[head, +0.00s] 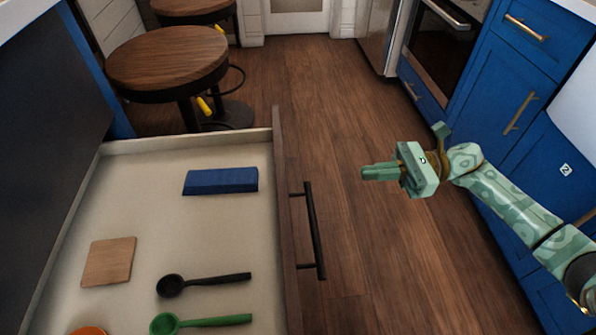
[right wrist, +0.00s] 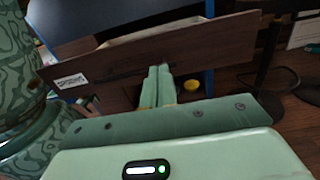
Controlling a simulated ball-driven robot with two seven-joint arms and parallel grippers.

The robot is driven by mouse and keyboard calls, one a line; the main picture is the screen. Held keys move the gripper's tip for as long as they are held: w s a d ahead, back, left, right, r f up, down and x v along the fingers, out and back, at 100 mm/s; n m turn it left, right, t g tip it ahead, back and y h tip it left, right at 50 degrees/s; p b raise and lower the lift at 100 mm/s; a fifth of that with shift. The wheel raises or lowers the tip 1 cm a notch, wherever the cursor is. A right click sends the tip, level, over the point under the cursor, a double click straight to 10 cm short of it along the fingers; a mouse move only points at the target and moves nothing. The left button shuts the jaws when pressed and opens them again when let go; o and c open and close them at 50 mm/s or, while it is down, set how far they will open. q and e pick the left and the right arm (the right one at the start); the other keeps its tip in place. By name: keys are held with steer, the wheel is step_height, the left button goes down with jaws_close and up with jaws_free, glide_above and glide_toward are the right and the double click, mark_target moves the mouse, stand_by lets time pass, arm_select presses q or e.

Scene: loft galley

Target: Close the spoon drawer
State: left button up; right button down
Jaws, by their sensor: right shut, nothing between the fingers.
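The spoon drawer (head: 150,215) stands open at the left of the head view, with a black spoon (head: 200,284) and a green spoon (head: 205,321) lying in it. Its brown front bears a dark bar handle (head: 316,232). The brown drawer front (right wrist: 210,45) also crosses the right wrist view, beyond the fingers. My right gripper (head: 368,172) is shut and empty, to the right of the handle and apart from it in the head view. Its closed fingers (right wrist: 157,88) point toward the drawer front and hide part of it. My left gripper is not in view.
The drawer also holds a blue block (head: 221,181), a wooden square (head: 109,262) and an orange thing (head: 88,331) cut by the frame edge. Round stools (head: 168,58) stand beyond the drawer. Blue cabinets (head: 500,80) line the right. The wooden floor (head: 320,110) between is clear.

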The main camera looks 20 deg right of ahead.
mark_target(310, 190)
steer(key=x, duration=0.6)
steer(key=b+x, duration=0.1)
steer(key=x, duration=0.5)
steer(key=shift+w+a+f+b, duration=0.15)
steer(key=shift+a+f+b, duration=0.05)
steer(key=shift+a+b, duration=0.15)
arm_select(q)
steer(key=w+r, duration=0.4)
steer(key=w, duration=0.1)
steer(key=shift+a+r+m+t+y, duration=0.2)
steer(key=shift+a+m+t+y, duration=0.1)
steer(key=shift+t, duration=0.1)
arm_select(e)
steer(key=shift+w+a, duration=0.15)
steer(key=shift+a, duration=0.5)
steer(key=shift+a+r, duration=0.1)
